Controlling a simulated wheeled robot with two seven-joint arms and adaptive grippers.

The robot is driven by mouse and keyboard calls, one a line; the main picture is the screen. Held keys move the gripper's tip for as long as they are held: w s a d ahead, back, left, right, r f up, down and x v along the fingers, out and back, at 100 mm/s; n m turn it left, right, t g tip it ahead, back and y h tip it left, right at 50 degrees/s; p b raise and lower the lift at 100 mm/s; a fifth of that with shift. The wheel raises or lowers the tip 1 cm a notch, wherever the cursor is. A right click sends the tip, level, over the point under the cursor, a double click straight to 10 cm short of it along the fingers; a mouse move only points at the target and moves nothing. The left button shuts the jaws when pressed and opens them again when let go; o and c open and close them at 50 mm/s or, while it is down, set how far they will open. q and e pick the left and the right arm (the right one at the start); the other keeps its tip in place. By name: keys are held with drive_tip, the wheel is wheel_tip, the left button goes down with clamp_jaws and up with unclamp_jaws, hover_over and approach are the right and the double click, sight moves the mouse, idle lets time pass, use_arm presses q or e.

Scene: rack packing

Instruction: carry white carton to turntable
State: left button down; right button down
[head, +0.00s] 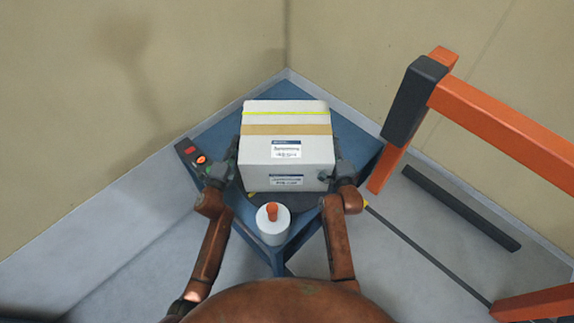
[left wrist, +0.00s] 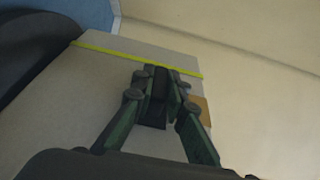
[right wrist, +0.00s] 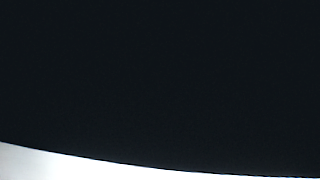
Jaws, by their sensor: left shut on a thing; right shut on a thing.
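The white carton (head: 262,153), with a tan tape band, a yellow-green strap and labels, is over the dark round turntable (head: 303,200) on the blue corner table. Whether it rests on the disc or hangs just above cannot be told. My left gripper (head: 233,170) is shut against the carton's left side, and my right gripper (head: 333,174) is shut against its right side. In the left wrist view the closed fingers (left wrist: 162,92) lie against the carton's face (left wrist: 60,110). The right wrist view is almost all black, with a pale strip at the bottom left.
A white bottle with an orange top (head: 272,222) stands at the table's (head: 212,138) front corner. A control box with red and green buttons (head: 192,154) is at the left edge. An orange rack frame (head: 500,125) rises at the right. Walls meet behind the table.

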use_arm(q)
drive_tip(key=c, duration=2.4)
unclamp_jaws()
drive_tip(key=shift+f, duration=0.3)
use_arm(e)
drive_tip(key=c, duration=2.4)
unclamp_jaws()
drive_tip(key=shift+f, duration=0.3)
use_arm(q)
drive_tip(key=o, duration=0.5)
drive_tip(key=shift+r, duration=0.1)
drive_tip(key=shift+c, duration=0.2)
use_arm(e)
drive_tip(key=o, duration=0.5)
drive_tip(key=shift+r, duration=0.1)
drive_tip(key=shift+c, duration=0.2)
use_arm(q)
drive_tip(key=shift+s, duration=0.15)
